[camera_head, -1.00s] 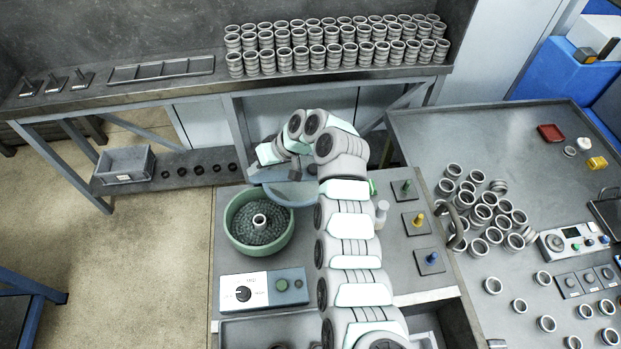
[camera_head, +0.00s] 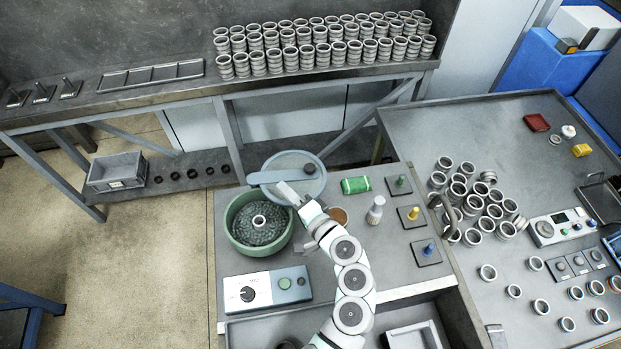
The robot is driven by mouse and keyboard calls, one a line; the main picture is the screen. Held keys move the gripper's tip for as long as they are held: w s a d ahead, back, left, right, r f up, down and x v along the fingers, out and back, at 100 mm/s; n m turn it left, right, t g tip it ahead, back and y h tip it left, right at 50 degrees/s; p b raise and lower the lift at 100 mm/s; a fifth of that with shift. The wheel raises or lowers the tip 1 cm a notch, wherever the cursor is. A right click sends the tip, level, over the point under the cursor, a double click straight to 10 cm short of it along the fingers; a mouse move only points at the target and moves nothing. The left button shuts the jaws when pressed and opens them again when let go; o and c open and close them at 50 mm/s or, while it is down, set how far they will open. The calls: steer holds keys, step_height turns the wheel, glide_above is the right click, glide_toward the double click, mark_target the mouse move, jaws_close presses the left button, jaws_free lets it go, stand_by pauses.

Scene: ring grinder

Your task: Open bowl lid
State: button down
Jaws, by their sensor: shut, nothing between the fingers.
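The green round bowl (camera_head: 236,234) stands on the grey bench and is uncovered; dark granular filling and a pale central post show inside. The bluish see-through round lid (camera_head: 305,188) is beyond the bowl, up and to its right, with a grey-blue bar across it and a dark knob at the bar's right end. The lid's near edge is partly hidden by my gripper. My gripper (camera_head: 284,190) is shut and empty, at the lid's near left side just below the bar. I cannot tell whether it touches the lid.
A control box (camera_head: 267,289) with a dial sits in front of the bowl. Right of my arm are a green cylinder (camera_head: 356,185), a pale bottle (camera_head: 375,211), a brown round dish (camera_head: 338,215) and several coloured knobs on plates. Metal rings (camera_head: 480,210) cover part of the right table.

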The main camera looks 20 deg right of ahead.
steer(key=s+d+f+m+h, duration=0.1)
steer(key=s+d+m+h, duration=0.55)
steer(key=s, duration=0.45)
steer(key=p, duration=0.2)
glide_toward(311, 172)
steer(key=shift+t, duration=0.3)
steer(key=w, duration=0.3)
steer(key=w+f, duration=0.1)
steer(key=w, duration=0.1)
steer(key=shift+w+d, duration=0.1)
steer(key=shift+d, duration=0.3)
steer(key=shift+w+f, duration=0.25)
steer(key=shift+w, duration=0.45)
